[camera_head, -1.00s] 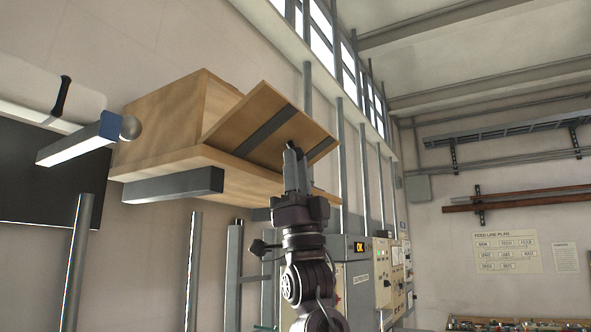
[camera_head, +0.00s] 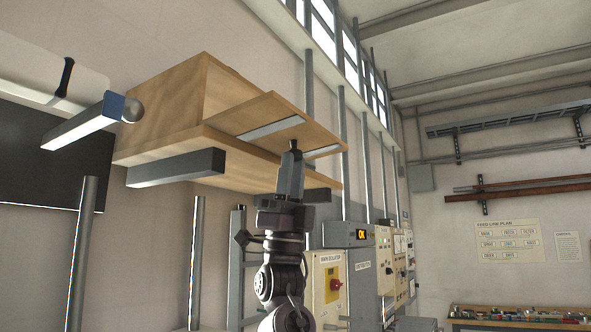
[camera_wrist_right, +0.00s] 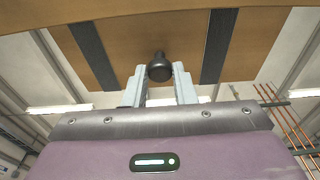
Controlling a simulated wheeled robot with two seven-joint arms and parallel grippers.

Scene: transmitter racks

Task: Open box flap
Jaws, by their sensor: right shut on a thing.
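The wooden box (camera_head: 165,105) sits high on a wooden shelf board (camera_head: 195,140) against the wall in the head view. Its flap (camera_head: 262,115), a wooden panel with two strips across it, juts out from the box and lies nearly level. My right gripper (camera_head: 291,160) reaches up from below to the flap's outer part. In the right wrist view, its two fingers (camera_wrist_right: 159,84) are closed around a black knob (camera_wrist_right: 160,67) on the flap's underside (camera_wrist_right: 150,35). The box's inside is hidden from this low angle. My left gripper is not in view.
A bracket (camera_head: 175,168) supports the shelf board. A bar with a blue end (camera_head: 90,120) sticks out left of the box. Grey posts (camera_head: 195,260) stand below. Control cabinets (camera_head: 345,260) line the wall behind my right arm. Open room lies right of the flap.

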